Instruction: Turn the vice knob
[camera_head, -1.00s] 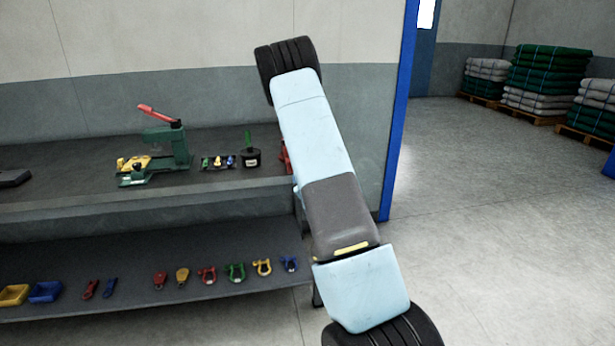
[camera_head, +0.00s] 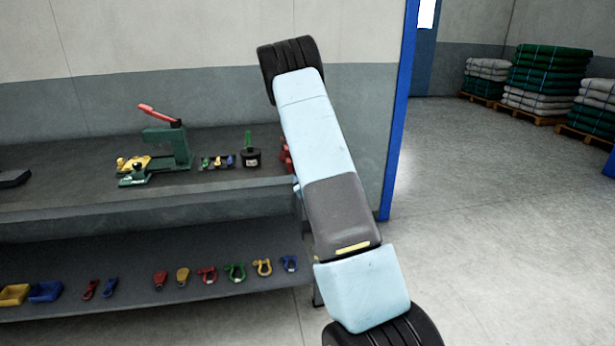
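No vice knob can be made out for certain. A red thing (camera_head: 286,155) on the bench top (camera_head: 75,165) is mostly hidden behind my arm; I cannot tell if it is the vice. A green bench tool (camera_head: 166,148) with a raised red lever (camera_head: 158,115) stands on the bench to the left, with a yellow part and a small green part at its foot. My light blue and grey arm crosses the middle of the view. My gripper is not in view.
A small tray (camera_head: 217,162) of coloured parts and a dark pot with a green handle (camera_head: 250,157) stand on the bench. The lower shelf (camera_head: 210,300) holds shackles and bins. A blue post (camera_head: 399,120) stands right of the bench; the floor beyond is open, with pallets (camera_head: 545,85) behind.

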